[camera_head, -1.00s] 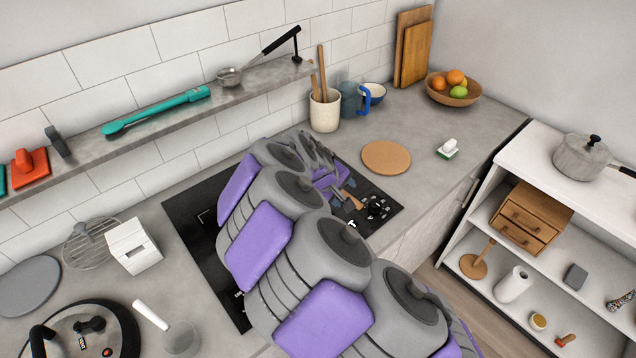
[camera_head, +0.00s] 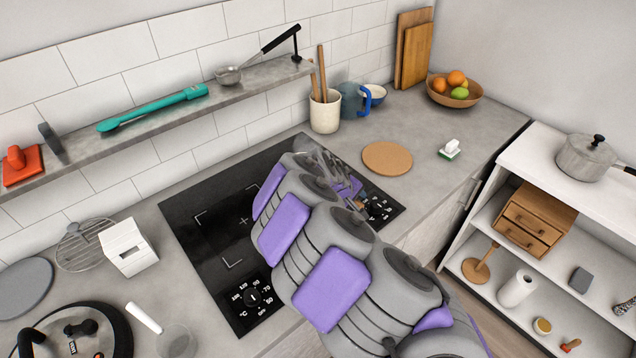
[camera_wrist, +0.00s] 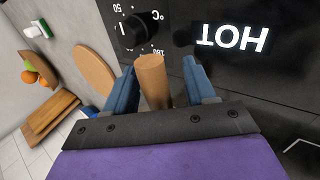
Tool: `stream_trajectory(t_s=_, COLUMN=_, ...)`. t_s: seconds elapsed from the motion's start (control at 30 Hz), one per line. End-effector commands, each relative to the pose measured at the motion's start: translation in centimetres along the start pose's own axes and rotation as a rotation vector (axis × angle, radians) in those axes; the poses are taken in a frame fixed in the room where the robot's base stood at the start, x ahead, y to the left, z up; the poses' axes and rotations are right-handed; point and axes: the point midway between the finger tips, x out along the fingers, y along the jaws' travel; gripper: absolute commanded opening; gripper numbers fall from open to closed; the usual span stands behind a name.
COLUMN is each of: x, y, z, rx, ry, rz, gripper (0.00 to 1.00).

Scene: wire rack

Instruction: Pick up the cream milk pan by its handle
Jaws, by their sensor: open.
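In the wrist view, a light wooden rod-shaped handle (camera_wrist: 153,78) lies between the two blue fingers of my gripper (camera_wrist: 158,76), with a small gap to the right finger. My gripper is open around it, and I cannot tell whether the left finger touches it. In the head view, a small bit of brown wood (camera_head: 361,205) shows beside my gripper (camera_head: 350,187), over the right part of the black hob (camera_head: 205,225). No cream pan body is visible in either view; my arm covers much of that area.
A round cork mat (camera_head: 387,158) lies behind the hob. A utensil crock (camera_head: 325,112) and blue jug (camera_head: 352,100) stand near the wall. A wire rack (camera_head: 72,252), white block (camera_head: 128,247) and kettle (camera_head: 100,325) occupy the left counter. A lidded pot (camera_head: 583,160) stands on the right shelf unit.

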Motion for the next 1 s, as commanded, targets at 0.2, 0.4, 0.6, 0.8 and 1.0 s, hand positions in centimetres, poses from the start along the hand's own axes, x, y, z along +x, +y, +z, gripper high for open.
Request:
stream_trajectory(t_s=0.2, x=-0.08, y=0.04, z=-0.05, rx=-0.001, ry=0.001, rz=0.001, gripper=0.47)
stream_trajectory(t_s=0.4, x=-0.07, y=0.06, z=-0.04, rx=-0.001, ry=0.001, rz=0.001, gripper=0.28)
stream_trajectory(t_s=0.6, x=-0.06, y=0.07, z=-0.04, rx=-0.001, ry=0.001, rz=0.001, gripper=0.09)
stream_trajectory(t_s=0.8, x=-0.06, y=0.07, z=-0.02, rx=-0.001, ry=0.001, rz=0.001, gripper=0.00)
stream_trajectory(t_s=1.0, x=-0.05, y=0.06, z=-0.02, rx=-0.001, ry=0.001, rz=0.001, gripper=0.00)
